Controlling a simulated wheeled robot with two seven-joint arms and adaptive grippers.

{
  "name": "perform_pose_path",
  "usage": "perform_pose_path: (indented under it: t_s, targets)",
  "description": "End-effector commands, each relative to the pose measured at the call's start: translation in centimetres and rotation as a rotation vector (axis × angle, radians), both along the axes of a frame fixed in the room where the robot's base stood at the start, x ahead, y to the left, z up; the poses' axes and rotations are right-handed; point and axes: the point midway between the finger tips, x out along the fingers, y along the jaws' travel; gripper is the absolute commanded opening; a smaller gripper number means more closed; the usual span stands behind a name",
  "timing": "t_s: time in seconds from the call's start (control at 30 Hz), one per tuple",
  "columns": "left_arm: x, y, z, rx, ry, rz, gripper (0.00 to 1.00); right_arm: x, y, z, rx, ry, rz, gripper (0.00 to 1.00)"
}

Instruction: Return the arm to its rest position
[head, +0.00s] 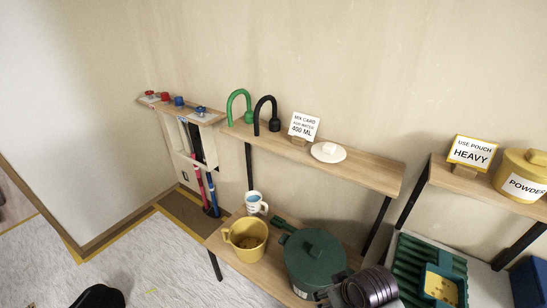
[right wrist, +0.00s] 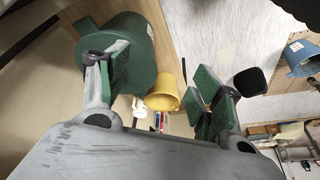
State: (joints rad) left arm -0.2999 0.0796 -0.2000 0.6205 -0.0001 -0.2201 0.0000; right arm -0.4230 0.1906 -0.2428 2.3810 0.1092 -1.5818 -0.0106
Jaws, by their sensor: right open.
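My right gripper (right wrist: 160,82) is open in the right wrist view, with green pads on its spread fingers and nothing held between them. A dark ribbed part of my right arm (head: 370,286) shows at the bottom of the head view, in front of the green lidded pot (head: 314,258). The pot also shows behind the left finger in the wrist view (right wrist: 135,35); whether they touch cannot be told. The yellow pitcher (head: 246,238) stands left of the pot on the lower shelf and appears beyond the finger gap in the wrist view (right wrist: 164,89). My left gripper is not in view.
A white cup (head: 256,203) stands behind the pitcher. The upper shelf (head: 370,172) holds hooked pipes (head: 265,114), a mix card (head: 304,126) and a white dish (head: 328,153). A green ribbed tray (head: 408,267) lies right of my arm. Open floor (head: 120,265) is at left.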

Motion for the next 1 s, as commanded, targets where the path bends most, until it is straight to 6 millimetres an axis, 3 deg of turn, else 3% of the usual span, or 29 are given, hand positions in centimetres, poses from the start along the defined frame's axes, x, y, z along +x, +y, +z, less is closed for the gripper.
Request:
perform_pose_path:
  t_s: [0.2,0.67,1.0]
  targets:
    - [0.0,0.0,0.0,0.000,0.000,0.000,0.27,-1.5,-2.6,0.1,-0.027,0.006,-0.084,0.66]
    - [0.0,0.1,0.0,0.000,0.001,0.000,0.27,-3.5,-6.0,0.4,-0.070,0.017,-0.184,0.66]
    - [0.0,0.1,0.0,0.000,0.001,0.000,0.27,-2.6,-5.9,-2.8,-0.072,0.027,-0.181,0.66]
